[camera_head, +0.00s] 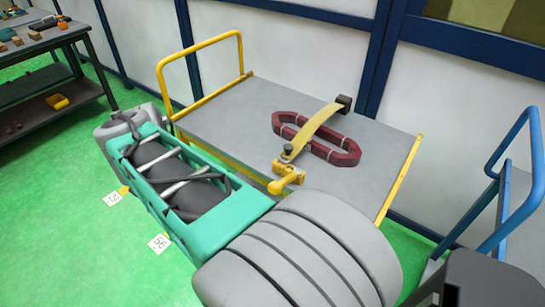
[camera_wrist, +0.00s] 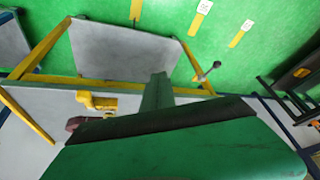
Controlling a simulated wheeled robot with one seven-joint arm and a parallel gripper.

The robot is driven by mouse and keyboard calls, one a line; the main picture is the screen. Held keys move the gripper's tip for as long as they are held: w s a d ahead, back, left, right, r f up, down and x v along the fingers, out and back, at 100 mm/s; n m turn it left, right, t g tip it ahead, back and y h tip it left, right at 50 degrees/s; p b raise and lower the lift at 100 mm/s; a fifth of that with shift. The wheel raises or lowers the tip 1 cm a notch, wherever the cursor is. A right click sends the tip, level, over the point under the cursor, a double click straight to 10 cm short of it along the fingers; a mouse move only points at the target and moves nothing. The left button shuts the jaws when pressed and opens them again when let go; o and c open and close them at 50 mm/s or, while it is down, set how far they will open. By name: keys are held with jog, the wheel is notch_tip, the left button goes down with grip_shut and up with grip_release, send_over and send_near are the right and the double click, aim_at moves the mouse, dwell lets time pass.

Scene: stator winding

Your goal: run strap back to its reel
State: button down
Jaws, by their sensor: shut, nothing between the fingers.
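A flat yellow strap (camera_head: 318,127) arches over a dark red oval coil (camera_head: 347,155) on the grey cart top. The strap's far end is at a small black block (camera_head: 345,101); its near end has a dark edge. A yellow fitting (camera_head: 285,178), perhaps the reel, sits at the cart's front edge, close to the near end. In the wrist view the yellow fitting (camera_wrist: 98,102) and a bit of the coil (camera_wrist: 75,123) show behind green parts of mine. My gripper (camera_wrist: 159,80) is shut and empty, apart from the strap. I cannot make out its fingertips in the head view.
The cart (camera_head: 225,105) has yellow rails at its left and right sides. A blue-railed cart (camera_head: 515,150) stands at the right. A dark workbench (camera_head: 45,50) with small parts is at the far left. Green floor is open between bench and cart.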

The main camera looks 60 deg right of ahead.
jog(key=s+d+f+m+g+h+b, duration=0.15)
jog(key=s+d+m, duration=0.25)
jog(key=d+m, duration=0.55)
jog(key=m+g+b, duration=0.2)
jog(key=m+g, duration=0.2)
jog(key=m, duration=0.4)
send_near(288, 151)
jog(key=s+a+f, duration=0.2)
jog(key=s+f, duration=0.2)
jog(key=f, duration=0.1)
jog(key=shift+t+h, duration=0.25)
jog(key=shift+h, duration=0.3)
jog(key=d, duration=0.1)
jog(key=w+d, duration=0.1)
jog(key=d+p, duration=0.1)
jog(key=d, duration=0.1)
jog(key=shift+w+f, duration=0.35)
jog(key=shift+f, duration=0.05)
